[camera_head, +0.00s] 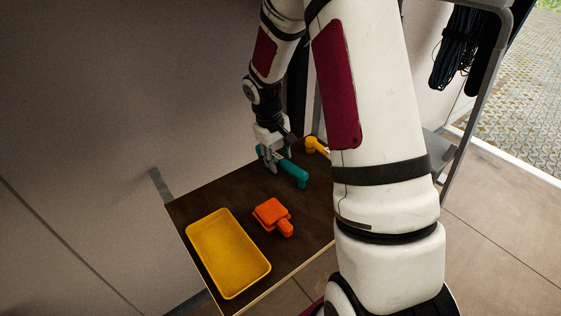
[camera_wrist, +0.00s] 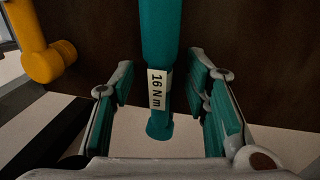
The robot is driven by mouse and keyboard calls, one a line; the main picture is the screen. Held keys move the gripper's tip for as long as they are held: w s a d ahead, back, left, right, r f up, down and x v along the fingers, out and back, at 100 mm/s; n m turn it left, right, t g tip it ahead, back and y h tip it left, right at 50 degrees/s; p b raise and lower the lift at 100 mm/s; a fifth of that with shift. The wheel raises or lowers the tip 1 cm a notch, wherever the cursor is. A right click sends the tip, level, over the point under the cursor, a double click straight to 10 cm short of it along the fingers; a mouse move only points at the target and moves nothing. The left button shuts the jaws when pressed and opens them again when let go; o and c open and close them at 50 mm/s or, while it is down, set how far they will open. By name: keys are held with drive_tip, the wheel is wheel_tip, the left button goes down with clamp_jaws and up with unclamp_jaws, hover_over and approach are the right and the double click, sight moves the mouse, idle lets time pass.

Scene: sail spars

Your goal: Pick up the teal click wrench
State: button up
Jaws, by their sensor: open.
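The teal click wrench (camera_head: 295,173) lies on the dark table top in the head view, with its far end hidden by my gripper (camera_head: 270,160). In the wrist view the wrench (camera_wrist: 158,35) runs down between the two fingers of my gripper (camera_wrist: 160,88) and carries a white label reading "16 N m". The fingers are open, one on each side of the wrench. A gap shows between each finger and the wrench. The lower end of the wrench in the wrist view reaches past the table's edge.
A yellow tool (camera_head: 316,145) lies close by and also shows in the wrist view (camera_wrist: 47,62). An orange object (camera_head: 273,215) and a yellow tray (camera_head: 226,284) are nearer the front of the table (camera_head: 192,207). A wall stands beside the table at left.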

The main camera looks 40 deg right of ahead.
drive_tip(key=shift+f, duration=0.15)
clamp_jaws()
